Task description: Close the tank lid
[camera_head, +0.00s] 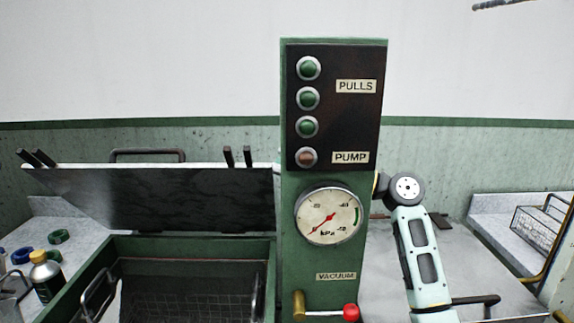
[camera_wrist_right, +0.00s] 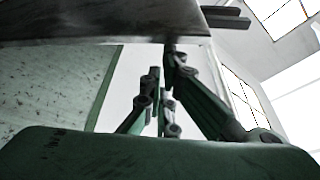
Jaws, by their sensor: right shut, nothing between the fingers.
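The tank (camera_head: 190,248) is an open green basin at the lower left in the head view, with a wire mesh inside. Its lid (camera_head: 150,200) stands raised and tilted at the back edge, dark underside towards me, with a bar handle (camera_head: 148,153) on top. The lid's edge (camera_wrist_right: 100,22) also shows across the top of the right wrist view. My right gripper (camera_wrist_right: 163,65) is shut and empty, its fingertips close under that edge; I cannot tell if they touch. In the head view the control column hides its fingers. My left gripper is not in view.
The green control column (camera_head: 325,262) with buttons and a vacuum gauge (camera_head: 329,216) stands right of the tank, close to my right arm. A bottle (camera_head: 46,278) stands at the left. A wire basket (camera_head: 540,230) is at the far right.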

